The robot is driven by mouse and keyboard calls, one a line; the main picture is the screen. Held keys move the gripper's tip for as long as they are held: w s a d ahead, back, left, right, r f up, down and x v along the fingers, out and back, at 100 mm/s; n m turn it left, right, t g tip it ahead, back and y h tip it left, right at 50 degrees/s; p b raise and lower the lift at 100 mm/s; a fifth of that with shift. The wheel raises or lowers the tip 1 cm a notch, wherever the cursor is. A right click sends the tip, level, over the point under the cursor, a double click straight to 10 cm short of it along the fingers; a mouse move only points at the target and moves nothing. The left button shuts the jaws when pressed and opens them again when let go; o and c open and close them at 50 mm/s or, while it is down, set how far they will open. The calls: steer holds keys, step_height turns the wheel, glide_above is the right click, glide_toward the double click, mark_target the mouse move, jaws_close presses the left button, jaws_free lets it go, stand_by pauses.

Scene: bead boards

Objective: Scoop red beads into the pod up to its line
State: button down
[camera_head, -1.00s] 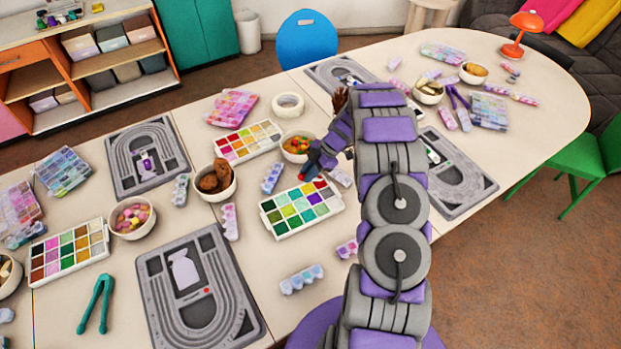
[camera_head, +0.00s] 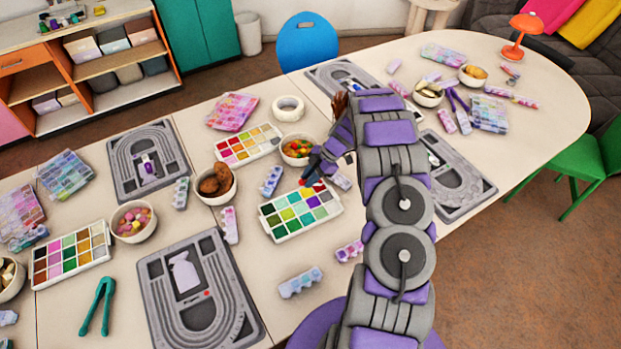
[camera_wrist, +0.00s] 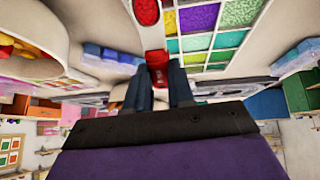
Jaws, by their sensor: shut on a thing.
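My gripper (camera_wrist: 160,85) is shut on a red tool that looks like a scoop (camera_wrist: 156,58); its handle runs between the fingers. Red beads or a red bowl show at its far end, at the tray's edge; I cannot tell which. In the head view, my gripper (camera_head: 312,176) is low over the back edge of the bead tray (camera_head: 287,234), with a bit of red at its tip. The tray has green, white, purple and other cells. I cannot tell which thing is the pod; a pale bottle shape (camera_head: 185,273) lies on the front grey board (camera_head: 160,318).
A bowl of mixed sweets (camera_head: 298,148) stands close behind my gripper. A second bead tray (camera_head: 247,145), a bowl of brown pieces (camera_head: 216,182) and a white tape roll (camera_head: 288,108) are nearby. Other grey boards (camera_head: 148,160) lie around. Bare tabletop shows at front centre.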

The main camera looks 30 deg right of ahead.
mark_target(300, 183)
steer(key=shift+a+r+h+p, duration=0.25)
steer(key=shift+a+h+p, duration=0.5)
steer(key=shift+a+h, duration=0.2)
steer(key=shift+a+h+p, duration=0.3)
steer(key=shift+h+p, duration=0.1)
steer(key=shift+h, duration=0.25)
steer(key=shift+a+h, duration=0.1)
steer(key=shift+h, duration=0.3)
steer(key=shift+r+h, duration=0.25)
steer(key=shift+h, duration=0.35)
steer(key=shift+a+r+h+p, duration=0.2)
steer(key=shift+h+p, duration=0.1)
steer(key=shift+h, duration=0.1)
steer(key=shift+a, duration=0.1)
